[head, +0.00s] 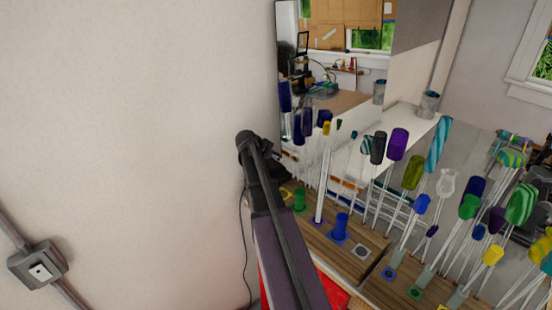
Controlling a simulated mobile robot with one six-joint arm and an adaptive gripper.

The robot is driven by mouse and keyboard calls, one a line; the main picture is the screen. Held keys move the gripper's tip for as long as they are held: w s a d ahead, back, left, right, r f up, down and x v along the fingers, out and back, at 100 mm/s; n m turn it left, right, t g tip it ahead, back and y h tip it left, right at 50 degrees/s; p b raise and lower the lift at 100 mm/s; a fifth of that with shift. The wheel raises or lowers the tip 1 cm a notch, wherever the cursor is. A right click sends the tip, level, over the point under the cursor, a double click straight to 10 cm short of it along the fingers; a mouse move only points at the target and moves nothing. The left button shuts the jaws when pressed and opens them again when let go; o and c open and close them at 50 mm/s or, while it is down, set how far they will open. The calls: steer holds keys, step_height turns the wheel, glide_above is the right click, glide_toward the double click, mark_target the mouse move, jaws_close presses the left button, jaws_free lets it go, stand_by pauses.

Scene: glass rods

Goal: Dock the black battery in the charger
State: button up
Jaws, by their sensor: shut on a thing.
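My gripper (262,180) is the dark end of my arm, left of the wooden board and in front of the wall and mirror edge. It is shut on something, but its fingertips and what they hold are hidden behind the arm. I cannot make out a black battery for certain. No charger is clearly recognisable. The wooden board (327,232) carries a green cylinder (299,199), a blue cylinder (341,226) and a purple base with a pale rod (320,180) standing upright in it. A pale square with a ring (361,252) on the board is bare.
Many thin rods with coloured heads crowd the right, including a blackish one (378,147) and a purple one (398,144). A mirror (330,60) stands behind. A grey wall box (38,268) is at left. A red surface (330,290) lies below the board.

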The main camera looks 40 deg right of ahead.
steer(key=shift+f, duration=0.15)
steer(key=o, duration=1.1)
steer(key=shift+c, duration=0.2)
steer(key=shift+r, duration=0.25)
steer(key=shift+p+v, duration=0.75)
steer(key=shift+v, duration=0.15)
steer(key=p+v, duration=0.7)
steer(key=v, duration=0.3)
steer(key=shift+a, duration=0.1)
